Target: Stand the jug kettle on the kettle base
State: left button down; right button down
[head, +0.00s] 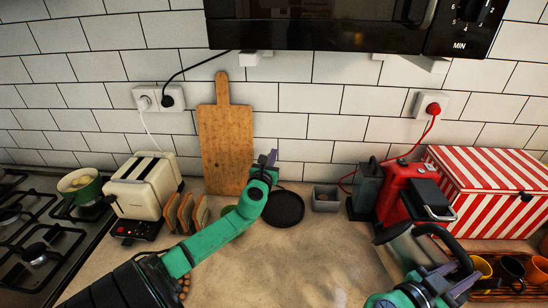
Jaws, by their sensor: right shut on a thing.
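The jug kettle (408,252) has a grey, shiny body and a black handle. It is at the lower right, in front of the red machine. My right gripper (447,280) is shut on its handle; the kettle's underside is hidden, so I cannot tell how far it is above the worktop. The kettle base (284,209) is a flat black disc on the worktop near the middle, apart from the kettle and to its left. My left gripper (268,160) is just behind and left of the base, in front of the wall; its finger opening is unclear.
A red machine (396,190), a small grey box (325,199) and a striped box (490,190) stand right of the base. Mugs (511,268) stand at the lower right. A cutting board (225,140), toaster (145,184) and hob (38,255) are left. The front-middle worktop is clear.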

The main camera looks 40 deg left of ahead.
jog(key=shift+a+f+b, duration=0.2)
jog(key=shift+a+b, duration=0.2)
jog(key=shift+a, duration=0.3)
pick_arm(q)
jog(key=a, duration=0.3)
jog(key=shift+w, duration=0.15)
